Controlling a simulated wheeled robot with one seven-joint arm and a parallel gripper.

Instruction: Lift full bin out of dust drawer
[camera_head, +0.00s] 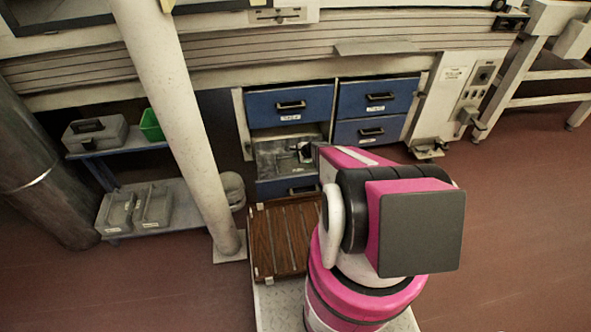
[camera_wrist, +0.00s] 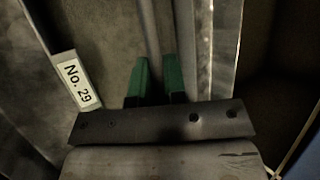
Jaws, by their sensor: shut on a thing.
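In the head view a drawer (camera_head: 262,140) stands open in the blue cabinet's left column, between blue drawer fronts. A dusty grey bin (camera_head: 278,155) appears to sit low inside it. My arm reaches over from the right and hides most of my gripper there. In the wrist view my gripper (camera_wrist: 156,80) has green fingertips close together, shut on a thin grey bar that runs between them, which looks like the bin's handle. A "No. 29" label (camera_wrist: 76,82) is on a grey surface at left. The bin's contents are too dim to tell.
A slatted brown wooden rack (camera_head: 287,238) is in front of the drawers, left of my arm. A white pillar (camera_head: 175,110) stands left of it. A shelf cart (camera_head: 180,212) holds grey bins and a green crate (camera_head: 151,125). The red floor (camera_head: 520,210) at right is clear.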

